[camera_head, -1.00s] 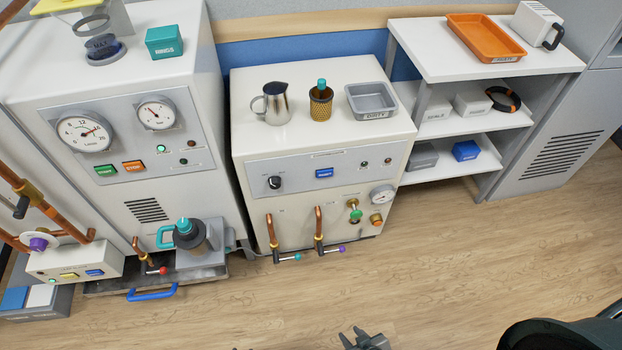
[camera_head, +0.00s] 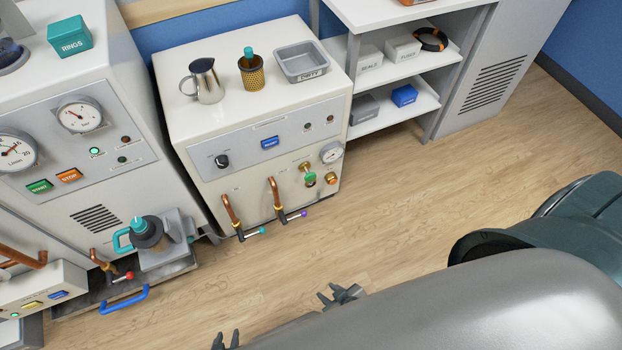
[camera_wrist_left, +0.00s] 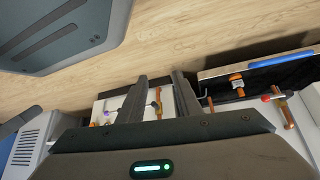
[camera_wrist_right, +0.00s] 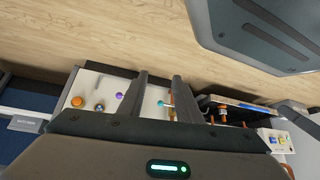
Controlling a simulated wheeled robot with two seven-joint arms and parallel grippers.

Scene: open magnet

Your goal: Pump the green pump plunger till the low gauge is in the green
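The green pump plunger (camera_head: 310,179) sits under a brass fitting low on the right of the middle cabinet's front. The small round low gauge (camera_head: 331,153) is just above and right of it; its needle is too small to read. My left gripper (camera_head: 224,341) is at the bottom edge of the head view, over the floor and away from the cabinet. Its fingers stand apart and empty in the left wrist view (camera_wrist_left: 158,88). My right gripper (camera_head: 342,295) is in front of the cabinet, apart from the plunger; its fingers are apart and empty in the right wrist view (camera_wrist_right: 157,88).
A white shelf (camera_head: 425,101) stands right. The wooden floor (camera_head: 420,205) between is clear.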

